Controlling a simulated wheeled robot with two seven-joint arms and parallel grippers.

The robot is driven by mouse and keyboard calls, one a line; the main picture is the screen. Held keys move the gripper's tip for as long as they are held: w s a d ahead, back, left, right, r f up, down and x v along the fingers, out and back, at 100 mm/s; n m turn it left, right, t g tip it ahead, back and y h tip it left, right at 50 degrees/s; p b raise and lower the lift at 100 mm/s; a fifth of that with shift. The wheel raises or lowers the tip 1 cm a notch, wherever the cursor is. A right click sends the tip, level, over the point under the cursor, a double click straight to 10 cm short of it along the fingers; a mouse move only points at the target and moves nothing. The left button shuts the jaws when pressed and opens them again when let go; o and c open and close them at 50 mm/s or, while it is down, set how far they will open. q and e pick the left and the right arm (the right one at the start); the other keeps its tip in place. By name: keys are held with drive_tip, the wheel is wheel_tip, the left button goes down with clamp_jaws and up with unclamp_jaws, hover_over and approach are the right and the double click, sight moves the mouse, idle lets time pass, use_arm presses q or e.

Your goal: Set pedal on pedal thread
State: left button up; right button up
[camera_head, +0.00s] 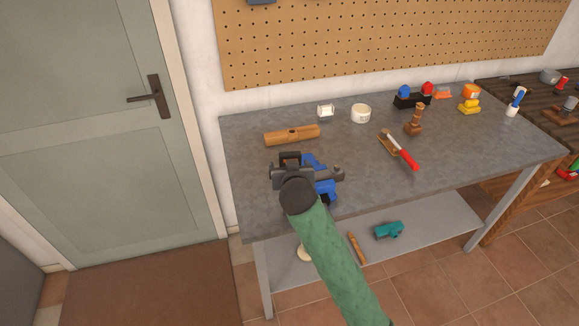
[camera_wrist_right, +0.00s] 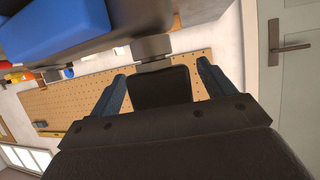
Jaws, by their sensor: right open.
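My right arm has a green sleeve, and its gripper (camera_head: 290,166) is over the front left of the grey workbench. In the right wrist view the gripper (camera_wrist_right: 160,78) is open, with its two fingers on either side of a dark block, apparently the pedal (camera_wrist_right: 160,88). The block's top meets a grey metal piece (camera_wrist_right: 152,48), possibly the pedal thread, beneath a blue body (camera_wrist_right: 60,25). In the head view a blue clamp-like body (camera_head: 325,188) stands beside my gripper and is partly hidden by it. I cannot tell whether pedal and thread are joined. My left gripper is out of view.
A wooden handle piece (camera_head: 292,135) lies behind my gripper on the workbench (camera_head: 350,150). A white cup (camera_head: 361,113), a red-handled tool (camera_head: 402,152) and several small items stand farther right. The lower shelf holds a teal tool (camera_head: 389,230). The bench's front middle is clear.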

drive_tip(key=shift+b+v, duration=0.35)
drive_tip(key=shift+v, duration=0.7)
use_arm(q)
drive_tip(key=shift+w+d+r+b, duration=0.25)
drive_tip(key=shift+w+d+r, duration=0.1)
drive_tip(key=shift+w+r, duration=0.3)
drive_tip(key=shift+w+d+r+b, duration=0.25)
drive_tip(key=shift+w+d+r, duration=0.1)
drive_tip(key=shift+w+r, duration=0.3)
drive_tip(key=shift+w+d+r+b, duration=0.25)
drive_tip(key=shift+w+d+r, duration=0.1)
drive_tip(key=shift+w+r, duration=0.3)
use_arm(e)
drive_tip(key=shift+v, duration=2.35)
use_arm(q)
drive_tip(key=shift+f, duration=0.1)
use_arm(e)
drive_tip(key=shift+f, duration=0.1)
